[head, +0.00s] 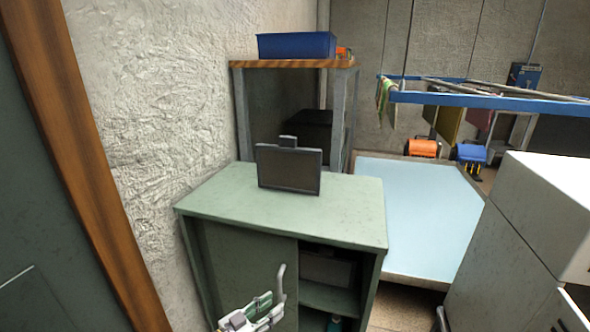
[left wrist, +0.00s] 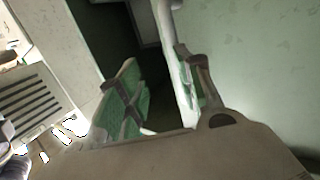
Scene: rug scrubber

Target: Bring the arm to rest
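My left gripper (head: 255,314) is low in the head view, in front of the green cabinet's door (head: 243,268) and close to its pale upright handle (head: 281,284). In the left wrist view the two green-padded fingers of this gripper (left wrist: 163,88) stand apart. The handle (left wrist: 172,50) runs down between them, close beside the right finger; whether it touches that finger I cannot tell. Nothing is seen clamped. My right gripper cannot be made out in either view.
The green cabinet (head: 345,225) has a dark flat panel (head: 289,170) on top and an open right compartment (head: 328,282). A wooden shelf (head: 290,64) holds a blue bin (head: 296,46). A pale blue platform (head: 425,213) lies behind right. White drawers (head: 510,255) stand at right.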

